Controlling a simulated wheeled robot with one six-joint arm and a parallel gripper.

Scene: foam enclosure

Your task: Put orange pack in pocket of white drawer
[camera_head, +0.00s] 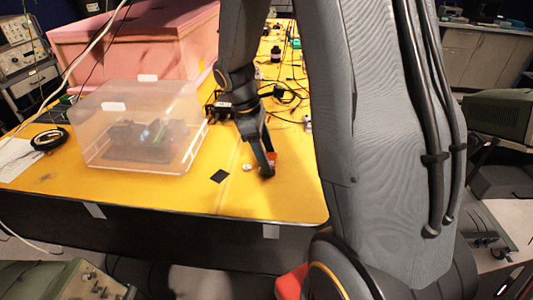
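My gripper (267,166) points down at the yellow table, right of the clear plastic box. A small orange object (273,157), likely the orange pack, shows at the gripper's fingers and is partly hidden by them. I cannot tell whether the fingers are closed on it or only beside it. No white drawer can be made out in this view.
A translucent lidded box (105,140) holds dark items on the yellow table (150,195). A black square (219,176) and a small white piece (247,167) lie near my gripper. A pink foam block (130,45) and cables (290,95) are behind. The front table strip is mostly clear.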

